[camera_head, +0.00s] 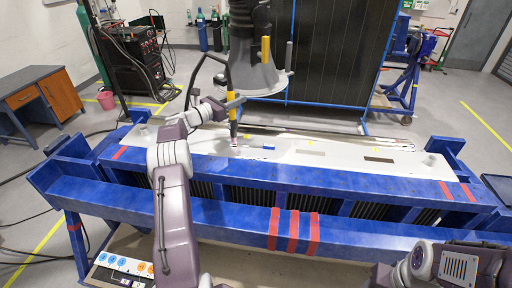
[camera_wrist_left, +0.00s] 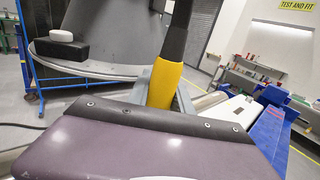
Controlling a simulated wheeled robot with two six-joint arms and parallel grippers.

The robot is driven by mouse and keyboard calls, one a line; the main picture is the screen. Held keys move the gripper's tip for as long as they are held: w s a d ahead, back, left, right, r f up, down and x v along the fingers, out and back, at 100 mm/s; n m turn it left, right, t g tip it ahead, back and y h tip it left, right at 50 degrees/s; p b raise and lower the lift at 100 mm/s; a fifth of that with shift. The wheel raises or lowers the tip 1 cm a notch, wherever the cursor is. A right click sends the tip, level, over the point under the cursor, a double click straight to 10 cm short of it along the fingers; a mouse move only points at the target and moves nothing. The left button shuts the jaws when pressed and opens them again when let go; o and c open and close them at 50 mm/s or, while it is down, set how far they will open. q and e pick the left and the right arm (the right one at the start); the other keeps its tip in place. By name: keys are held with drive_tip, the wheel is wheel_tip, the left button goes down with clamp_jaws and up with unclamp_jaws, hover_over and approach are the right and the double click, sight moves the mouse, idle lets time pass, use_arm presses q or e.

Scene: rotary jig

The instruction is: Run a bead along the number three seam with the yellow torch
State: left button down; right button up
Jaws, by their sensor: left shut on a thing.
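My left gripper (camera_head: 233,103) is shut on the yellow torch (camera_head: 232,112), which stands nearly upright, its dark hose curving up behind. The torch's lower tip is over the left part of the white plate (camera_head: 340,157); I cannot tell whether it touches. In the left wrist view the torch's yellow grip (camera_wrist_left: 164,85) and black upper part show beyond the gripper. The plate has slots, small yellow marks and a small blue piece (camera_head: 268,147) right of the tip. I cannot read a seam number. My right arm shows at lower right; its fingertips are out of view.
The plate lies on a blue jig frame (camera_head: 340,182) with one, two and three red stripes in different places. A large grey round-based body (camera_head: 255,70) with another yellow piece (camera_head: 265,50) stands close behind the torch. A round post (camera_head: 430,160) stands at the plate's right end.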

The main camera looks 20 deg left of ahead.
use_arm(q)
drive_tip(key=shift+a, duration=0.2)
drive_tip(key=shift+a+r, duration=0.1)
drive_tip(key=shift+s+a+p, duration=0.15)
drive_tip(key=shift+a+p, duration=0.15)
idle(0.3)
drive_tip(key=shift+r+p, duration=0.45)
drive_tip(key=shift+r, duration=0.2)
idle(6.5)
